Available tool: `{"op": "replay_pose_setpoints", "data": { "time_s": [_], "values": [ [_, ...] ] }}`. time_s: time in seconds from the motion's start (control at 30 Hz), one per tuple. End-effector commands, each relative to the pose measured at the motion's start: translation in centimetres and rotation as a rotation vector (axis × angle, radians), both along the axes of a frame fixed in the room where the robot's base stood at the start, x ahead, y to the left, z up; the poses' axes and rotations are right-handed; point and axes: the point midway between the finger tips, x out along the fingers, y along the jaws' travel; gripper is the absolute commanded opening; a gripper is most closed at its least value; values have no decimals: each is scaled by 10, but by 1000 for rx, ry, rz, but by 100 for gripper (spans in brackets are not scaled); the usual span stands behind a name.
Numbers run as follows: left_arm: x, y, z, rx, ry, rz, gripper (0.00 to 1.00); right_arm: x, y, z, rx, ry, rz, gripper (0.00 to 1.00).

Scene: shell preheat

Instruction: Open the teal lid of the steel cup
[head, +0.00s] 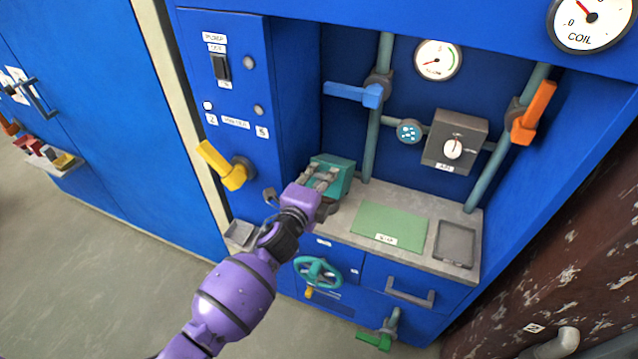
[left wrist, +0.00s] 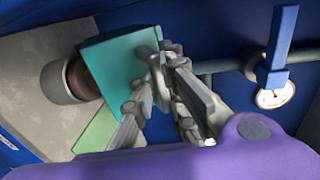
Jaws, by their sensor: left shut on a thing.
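The teal lid (head: 341,170) is a block-like piece at the left end of the grey counter in the head view. In the left wrist view the teal lid (left wrist: 118,62) sits against the brown band of the steel cup (left wrist: 62,84). I cannot tell whether it is fully seated. My left gripper (head: 320,179) reaches it from the front. Its fingers (left wrist: 166,68) are closed at the lid's side in the left wrist view, shut on the lid. They hide part of the lid, and my gripper hides most of the cup in the head view. My right gripper is not in view.
A green mat (head: 389,227) and an empty grey tray (head: 456,244) lie to the right on the counter (head: 415,198). A yellow lever (head: 222,166) sticks out at left. A blue valve handle (head: 354,95) is above the lid. A teal handwheel (head: 318,272) is below the counter.

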Motion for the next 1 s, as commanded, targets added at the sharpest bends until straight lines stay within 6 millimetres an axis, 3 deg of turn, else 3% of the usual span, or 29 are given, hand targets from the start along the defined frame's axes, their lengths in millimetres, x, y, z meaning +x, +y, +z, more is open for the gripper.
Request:
{"op": "replay_pose_setpoints", "data": {
  "time_s": [0.03,0.53,0.57,0.7,1.0],
  "values": [
    [2,-1,7,-3,-8,-2,0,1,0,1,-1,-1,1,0],
    [5,-2,8,-3,-8,-2,0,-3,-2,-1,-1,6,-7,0],
    [5,-2,8,-3,-8,-2,13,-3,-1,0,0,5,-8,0],
    [4,-2,8,-3,-8,-2,28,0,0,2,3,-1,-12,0],
    [3,-1,5,-1,-3,-1,28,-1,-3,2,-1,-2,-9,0]
  ]
}}
